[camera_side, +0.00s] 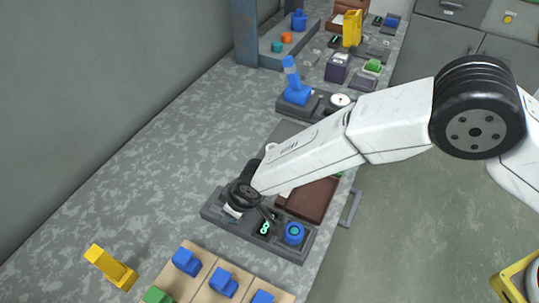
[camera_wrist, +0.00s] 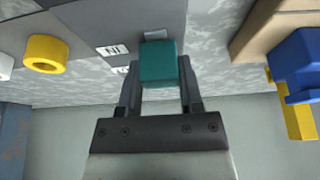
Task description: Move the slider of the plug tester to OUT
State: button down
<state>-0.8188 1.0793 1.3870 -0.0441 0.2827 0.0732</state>
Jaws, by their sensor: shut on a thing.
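In the wrist view my gripper (camera_wrist: 160,84) is shut on a teal block (camera_wrist: 159,65), which appears to be the slider knob of the plug tester. The dark grey panel (camera_wrist: 100,18) beside it carries a white label (camera_wrist: 112,50) that seems to read IN upside down, and a second label is partly cut off. In the side view my gripper (camera_side: 243,196) is over the left end of a dark grey device (camera_side: 285,246), probably the plug tester, with a green display (camera_side: 266,226) and a blue round knob (camera_side: 293,233). The slider is hidden there by my gripper.
A wooden tray (camera_side: 207,262) with several blue and green pieces lies in front of the device. A brown box (camera_side: 307,199) is behind the device. A yellow ring (camera_wrist: 45,54) shows in the wrist view.

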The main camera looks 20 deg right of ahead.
aim_at(211, 207)
jog(key=shift+a, duration=0.1)
dwell(0.7)
jog(key=shift+w+a+f, duration=0.1)
jog(key=shift+w+a, duration=1)
jog(key=shift+w, duration=0.1)
jog(key=shift+w+a, duration=0.5)
jog(key=shift+a, duration=0.05)
jog(key=shift+c, duration=1.2)
grip_release()
jog(key=shift+r, duration=0.2)
jog(key=v, duration=0.7)
jog(key=shift+r, duration=0.25)
jog(key=shift+d, duration=0.15)
